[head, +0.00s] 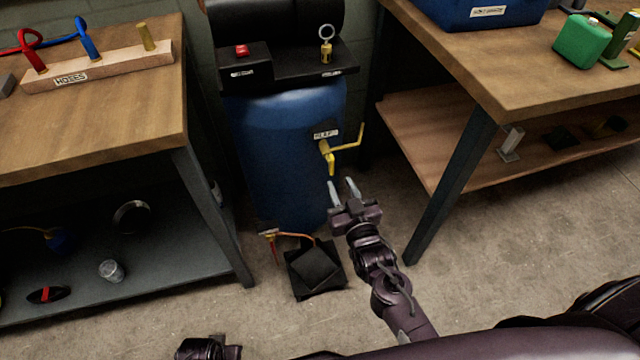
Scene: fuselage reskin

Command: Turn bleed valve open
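The blue tank (285,150) stands between two benches. A yellow valve (326,152) sits on its right front, under a small white label that is hard to read. A thin yellow lever (357,139) reaches right from the valve and bends upward at its end. A yellow spout points down below. My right gripper (342,184) is open and empty, its two fingers pointing up just below the spout, seemingly apart from it. A dark part of my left arm (208,348) shows at the bottom edge; its fingers cannot be made out.
A left bench (120,105) holds a wooden hose rack (100,68). A right bench (480,60) has a dark leg (452,185) right of my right arm. A black pad (316,268) with an orange cord lies on the floor. A black box with a red button (242,50) tops the tank.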

